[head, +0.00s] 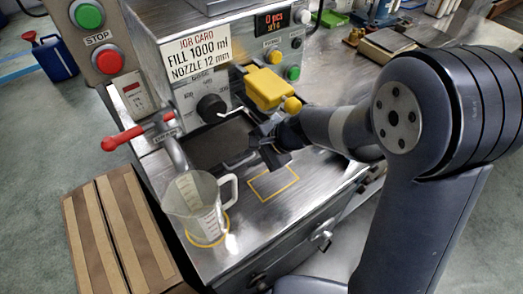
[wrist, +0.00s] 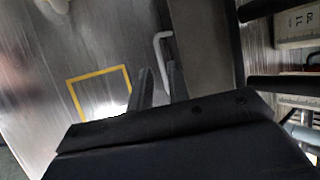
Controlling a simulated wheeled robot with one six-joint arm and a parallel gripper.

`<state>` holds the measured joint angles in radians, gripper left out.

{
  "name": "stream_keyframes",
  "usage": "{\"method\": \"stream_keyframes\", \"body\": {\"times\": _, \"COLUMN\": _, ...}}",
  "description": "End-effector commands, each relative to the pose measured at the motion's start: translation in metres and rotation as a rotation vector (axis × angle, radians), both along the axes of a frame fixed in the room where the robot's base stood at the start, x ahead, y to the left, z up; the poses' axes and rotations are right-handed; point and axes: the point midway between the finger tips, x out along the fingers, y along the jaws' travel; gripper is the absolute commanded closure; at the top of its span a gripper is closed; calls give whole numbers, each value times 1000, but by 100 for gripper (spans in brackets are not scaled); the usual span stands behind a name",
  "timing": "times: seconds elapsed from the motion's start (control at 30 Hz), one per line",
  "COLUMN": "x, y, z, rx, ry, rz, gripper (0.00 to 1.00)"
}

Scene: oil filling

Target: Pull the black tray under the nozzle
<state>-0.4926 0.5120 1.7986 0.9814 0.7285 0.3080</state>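The black tray (head: 212,152) lies flat in the shadow under the machine's front panel. In the wrist view, the dark tray (wrist: 205,45) is right of the handle (wrist: 160,48). My gripper (wrist: 159,82) has its fingers apart, and the handle's lower end reaches between them; I cannot tell whether they touch it. The nozzle pipe (head: 177,153) comes down from the red-lever valve (head: 137,133) above a clear measuring jug (head: 197,203).
The jug stands on a yellow ring at the counter's front left. An empty yellow square outline (head: 273,183) marks bare steel in front of my gripper. A yellow block (head: 266,88) juts from the panel above the arm. A slatted wooden box (head: 115,235) stands left.

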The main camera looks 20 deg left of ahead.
Motion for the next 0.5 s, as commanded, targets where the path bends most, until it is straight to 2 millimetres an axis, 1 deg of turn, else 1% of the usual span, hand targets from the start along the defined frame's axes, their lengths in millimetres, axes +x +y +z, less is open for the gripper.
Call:
{"method": "stream_keyframes", "body": {"times": 0.03, "x": 0, "y": 6, "z": -9, "rx": -1, "ry": 2, "rz": 2, "gripper": 82}}
{"method": "stream_keyframes", "body": {"times": 0.2, "x": 0, "y": 22, "z": -28, "rx": 0, "ry": 2, "rz": 1, "gripper": 82}}
{"method": "stream_keyframes", "body": {"times": 0.33, "x": 0, "y": 29, "z": -36, "rx": 0, "ry": 0, "rz": 0, "gripper": 82}}
{"method": "stream_keyframes", "body": {"times": 0.5, "x": 1, "y": 32, "z": -39, "rx": 0, "ry": -1, "rz": -1, "gripper": 82}}
